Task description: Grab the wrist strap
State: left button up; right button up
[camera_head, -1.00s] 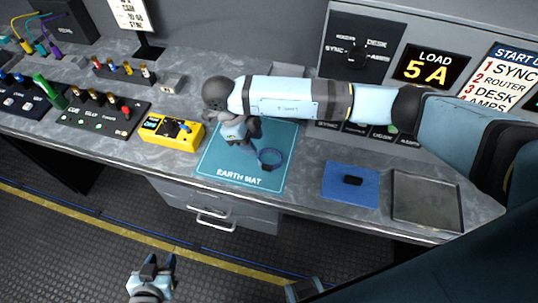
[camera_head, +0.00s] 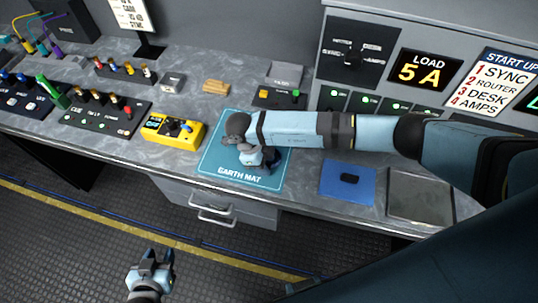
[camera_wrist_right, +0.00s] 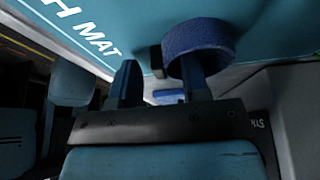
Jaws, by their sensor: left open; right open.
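The wrist strap (camera_wrist_right: 205,38) is a blue fabric ring with a small dark block, on the teal earth mat (camera_head: 225,172). In the head view my right gripper and forearm cover most of it. My right gripper (camera_head: 268,163) is open, low over the right part of the mat. In the right wrist view its fingertips (camera_wrist_right: 158,72) stand apart, with the dark block between them in the picture. One finger overlaps the ring; I cannot tell whether it touches. My left gripper (camera_head: 156,262) is open and empty, out over the floor before the bench.
A yellow tester (camera_head: 160,130) stands left of the mat. A blue pad (camera_head: 335,176) with a small black item and a grey tray (camera_head: 420,206) lie to its right. Behind are a wooden block (camera_head: 216,87) and a small switch box (camera_head: 278,98). Drawers hang below the bench.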

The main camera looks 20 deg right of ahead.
grip_shut()
jog(key=shift+r, duration=0.1)
